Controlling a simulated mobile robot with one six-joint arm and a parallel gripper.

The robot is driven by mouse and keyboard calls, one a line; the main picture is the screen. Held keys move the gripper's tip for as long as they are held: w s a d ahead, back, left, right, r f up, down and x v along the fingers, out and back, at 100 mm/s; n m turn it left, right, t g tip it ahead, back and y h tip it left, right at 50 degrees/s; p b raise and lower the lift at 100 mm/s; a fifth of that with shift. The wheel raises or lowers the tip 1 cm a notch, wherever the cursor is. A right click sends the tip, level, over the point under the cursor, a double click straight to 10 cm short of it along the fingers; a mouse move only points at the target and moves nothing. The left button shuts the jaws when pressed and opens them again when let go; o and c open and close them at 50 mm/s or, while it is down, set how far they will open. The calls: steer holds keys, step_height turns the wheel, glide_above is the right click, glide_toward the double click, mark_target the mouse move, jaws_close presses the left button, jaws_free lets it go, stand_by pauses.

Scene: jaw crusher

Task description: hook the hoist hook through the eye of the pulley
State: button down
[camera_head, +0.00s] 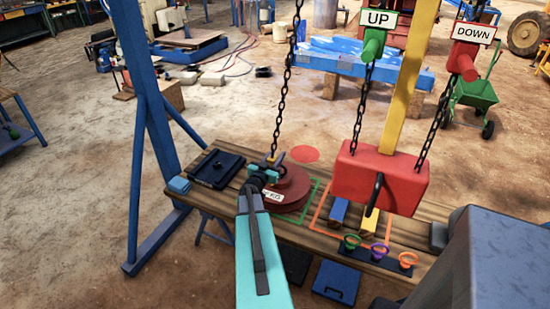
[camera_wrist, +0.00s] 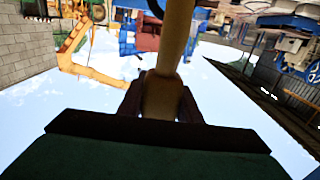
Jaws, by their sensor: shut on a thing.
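My gripper (camera_head: 264,170) is shut at the lower end of a dark hanging chain (camera_head: 285,90). In the wrist view, its dark fingers (camera_wrist: 163,100) clasp a tan-yellow shank (camera_wrist: 174,45), which I take for the hoist hook; its tip is hidden. In the head view only a small yellow bit of it (camera_head: 272,158) shows. The hook is over the pulley's left edge. The eye is hard to make out, and I cannot tell whether the hook passes through it.
A red block (camera_head: 375,172) with a black hook hangs right of the pulley, near chains with UP (camera_head: 380,20) and DOWN (camera_head: 473,32) signs. The wooden bench (camera_head: 225,207) carries a black tray (camera_head: 216,169) and coloured rings (camera_head: 381,251). A blue post (camera_head: 147,75) stands left.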

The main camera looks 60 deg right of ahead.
steer(key=shift+d, duration=1.05)
steer(key=shift+w+d+r+p, duration=0.1)
steer(key=shift+d+p, duration=0.35)
steer(key=shift+d, duration=1.05)
steer(key=shift+d+r, duration=0.1)
steer(key=shift+r, duration=0.05)
steer(key=shift+d+r+p, duration=0.3)
steer(key=shift+d+p, duration=0.05)
steer(key=shift+p, duration=0.1)
steer(key=shift+d+r, duration=0.1)
